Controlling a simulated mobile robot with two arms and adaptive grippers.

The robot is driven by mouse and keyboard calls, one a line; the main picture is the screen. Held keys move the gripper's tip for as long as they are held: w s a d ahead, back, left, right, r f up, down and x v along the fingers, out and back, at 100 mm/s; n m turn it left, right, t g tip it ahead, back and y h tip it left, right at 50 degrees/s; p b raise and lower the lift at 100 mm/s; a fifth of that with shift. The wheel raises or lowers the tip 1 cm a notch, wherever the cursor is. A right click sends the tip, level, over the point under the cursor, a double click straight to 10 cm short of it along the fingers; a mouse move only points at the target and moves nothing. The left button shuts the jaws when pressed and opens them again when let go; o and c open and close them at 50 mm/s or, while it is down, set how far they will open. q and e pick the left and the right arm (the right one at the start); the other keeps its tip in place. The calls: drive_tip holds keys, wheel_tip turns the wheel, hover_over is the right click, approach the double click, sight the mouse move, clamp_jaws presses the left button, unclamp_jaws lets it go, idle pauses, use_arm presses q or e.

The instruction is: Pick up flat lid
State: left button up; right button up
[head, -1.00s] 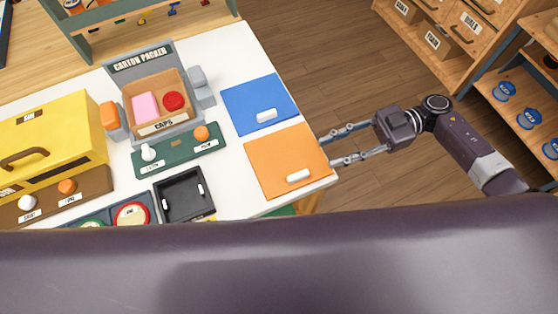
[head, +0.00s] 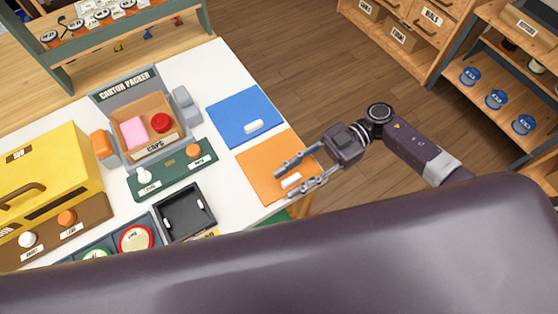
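Two flat panels with white handles lie on the white table: an orange one (head: 256,171) at the near right corner and a blue one (head: 238,113) behind it. Either could be the flat lid; no label shows on them. My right gripper (head: 286,181) reaches in from the right over the orange panel. Its two fingers are spread, one on each side of the white handle (head: 291,179), with a gap showing between. I cannot tell how high the fingers are above the panel. My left gripper is not in view.
A carton packer (head: 124,90) holds a box (head: 140,113) with a pink block and a red cap. A green control panel (head: 172,172), a black tray (head: 186,211) and a yellow bin (head: 48,170) stand left. Shelves (head: 470,95) stand at the right beyond open floor.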

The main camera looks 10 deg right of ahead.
clamp_jaws()
drive_tip(key=shift+r, duration=0.1)
idle(0.4)
